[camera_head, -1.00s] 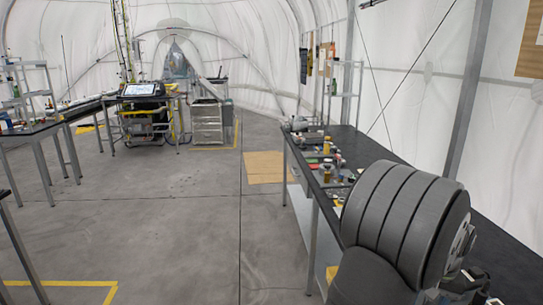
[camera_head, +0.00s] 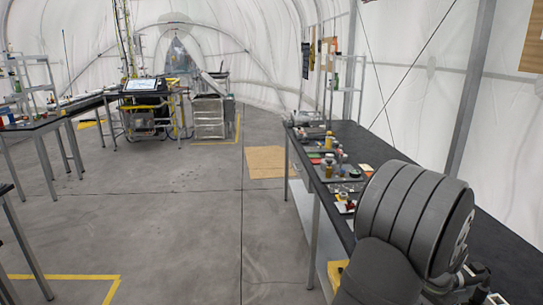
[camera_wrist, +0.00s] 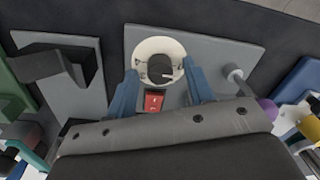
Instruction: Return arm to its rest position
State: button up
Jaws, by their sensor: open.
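My gripper (camera_wrist: 161,72) shows in the wrist view, with its two blue fingers apart and nothing gripped between them. A white ring with a dark centre (camera_wrist: 160,47) shows beyond and between the fingertips, on a grey plate (camera_wrist: 225,45). A small red block (camera_wrist: 154,101) shows between the fingers, nearer the gripper body. Whether the fingers touch the ring or plate I cannot tell. In the head view my dark, banded arm link fills the lower right, over the bench, and my gripper is hidden.
A long dark bench (camera_head: 362,142) runs along the right wall, with several small items on it. In the wrist view a black bracket (camera_wrist: 48,66) is at left, a grey post (camera_wrist: 238,80) and a blue block (camera_wrist: 300,85) at right. The floor (camera_head: 180,215) left of the bench is open.

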jog(key=m, duration=0.5)
jog(key=shift+m, duration=0.3)
jog(key=m, duration=0.4)
jog(key=shift+m, duration=0.3)
dwell(0.3)
